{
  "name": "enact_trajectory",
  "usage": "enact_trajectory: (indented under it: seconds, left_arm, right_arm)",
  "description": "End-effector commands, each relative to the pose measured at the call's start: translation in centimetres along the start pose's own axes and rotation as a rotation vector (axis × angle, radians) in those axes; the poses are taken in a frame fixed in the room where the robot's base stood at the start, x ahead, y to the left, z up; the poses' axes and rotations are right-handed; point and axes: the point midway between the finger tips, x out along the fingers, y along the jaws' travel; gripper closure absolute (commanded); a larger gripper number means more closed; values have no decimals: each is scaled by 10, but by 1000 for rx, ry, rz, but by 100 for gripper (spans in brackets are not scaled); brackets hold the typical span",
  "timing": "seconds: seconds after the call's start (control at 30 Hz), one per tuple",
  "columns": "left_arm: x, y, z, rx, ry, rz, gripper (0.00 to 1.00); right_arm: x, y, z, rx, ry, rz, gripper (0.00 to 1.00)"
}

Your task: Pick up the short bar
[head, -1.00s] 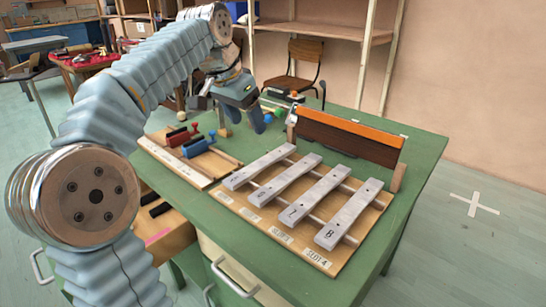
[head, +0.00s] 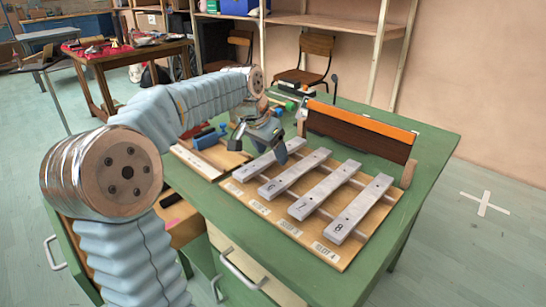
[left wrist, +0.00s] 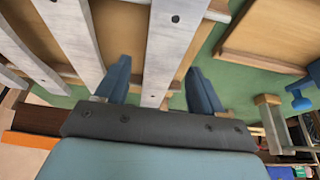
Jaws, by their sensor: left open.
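Several pale metal bars lie side by side on a wooden frame on the green table. I cannot tell for certain which is the short bar; the leftmost bar (head: 268,160) is the one at my left gripper. My left gripper (head: 259,154) is open above it, with one blue finger on each side. In the left wrist view, that bar (left wrist: 165,45) runs between the two open fingers (left wrist: 156,68), with nothing clamped. My right gripper is not in view.
The other bars (head: 345,208), some numbered, lie to the right on the wooden base board (head: 330,247) with slot labels. A dark wooden block with an orange top (head: 360,118) stands behind. A wooden tray (head: 193,159) with blue and red items sits left.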

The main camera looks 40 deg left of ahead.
Motion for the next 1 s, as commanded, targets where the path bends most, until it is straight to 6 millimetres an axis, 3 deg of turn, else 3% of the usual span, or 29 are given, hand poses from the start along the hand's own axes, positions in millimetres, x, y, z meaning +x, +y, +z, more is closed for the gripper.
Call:
enact_trajectory:
  seconds: [0.1, 0.53, 0.87, 1.0]
  left_arm:
    - [0, 0, 0, 0, 0, 0, 33]
    - [0, 0, 0, 0, 0, 0, 99]
    - [-4, 0, -2, 1, 1, -1, 100]
    - [-19, 0, -8, 2, 4, -1, 100]
  right_arm:
    - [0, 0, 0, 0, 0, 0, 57]
    - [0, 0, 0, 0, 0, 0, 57]
    - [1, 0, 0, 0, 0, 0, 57]
    - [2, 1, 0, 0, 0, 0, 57]
